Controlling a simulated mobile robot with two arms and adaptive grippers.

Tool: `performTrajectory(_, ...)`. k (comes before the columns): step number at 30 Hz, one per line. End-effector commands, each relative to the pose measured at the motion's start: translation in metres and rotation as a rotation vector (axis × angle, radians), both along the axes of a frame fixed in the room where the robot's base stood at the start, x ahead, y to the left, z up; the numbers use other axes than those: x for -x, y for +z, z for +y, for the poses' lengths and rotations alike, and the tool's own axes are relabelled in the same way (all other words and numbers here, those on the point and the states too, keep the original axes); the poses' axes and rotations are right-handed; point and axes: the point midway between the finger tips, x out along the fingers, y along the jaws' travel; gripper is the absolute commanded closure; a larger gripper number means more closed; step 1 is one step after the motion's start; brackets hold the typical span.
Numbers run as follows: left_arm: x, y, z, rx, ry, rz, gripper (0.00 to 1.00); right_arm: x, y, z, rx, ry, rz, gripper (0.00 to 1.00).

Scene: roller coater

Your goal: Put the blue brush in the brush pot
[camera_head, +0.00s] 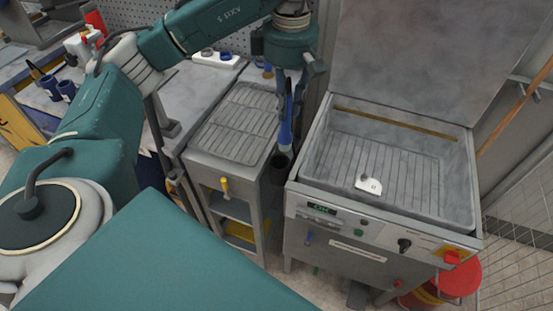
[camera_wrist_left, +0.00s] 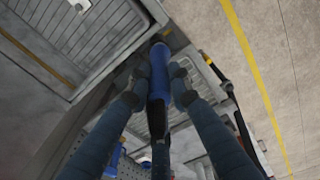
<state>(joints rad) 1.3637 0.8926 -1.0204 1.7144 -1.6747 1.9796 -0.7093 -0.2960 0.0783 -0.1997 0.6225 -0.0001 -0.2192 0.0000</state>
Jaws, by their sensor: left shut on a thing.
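My left gripper (camera_head: 287,97) hangs from the arm over the gap between the wire-topped cart and the grey machine, and is shut on the blue brush (camera_head: 286,132). The brush hangs about upright. The left wrist view shows the fingers (camera_wrist_left: 158,88) on both sides of the brush's blue body (camera_wrist_left: 159,66). The brush pot (camera_head: 280,168), a dark cylinder at the cart's right side, is just below the brush. The brush's lower end overlaps the pot's top in the head view; I cannot tell whether it is inside. My right gripper is not in view.
The cart (camera_head: 208,158) with a wire rack top stands left of the pot. The grey machine (camera_head: 330,222) with a raised lid and ribbed tray stands right. A red bucket (camera_head: 459,279) is at the machine's front right. Blue cups (camera_head: 51,86) sit on the far-left bench.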

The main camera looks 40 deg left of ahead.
Motion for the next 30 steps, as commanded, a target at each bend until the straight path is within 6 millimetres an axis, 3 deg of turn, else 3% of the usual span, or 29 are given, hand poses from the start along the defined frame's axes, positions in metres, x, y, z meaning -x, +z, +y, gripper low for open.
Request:
performTrajectory(4, -0.014, 0.015, 0.022, 0.016, 0.306, 0.0, 1.0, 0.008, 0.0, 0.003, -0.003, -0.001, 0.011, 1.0)
performTrajectory(10, -0.019, 0.01, 0.032, 0.024, 0.451, 0.007, 1.0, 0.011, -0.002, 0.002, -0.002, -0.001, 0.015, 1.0)
performTrajectory(24, -0.017, -0.097, 0.03, 0.025, 0.45, 0.011, 1.0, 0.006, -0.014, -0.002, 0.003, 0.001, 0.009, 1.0)
performTrajectory(30, -0.018, -0.131, 0.032, 0.022, 0.451, 0.008, 1.0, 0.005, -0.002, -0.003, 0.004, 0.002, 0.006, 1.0)
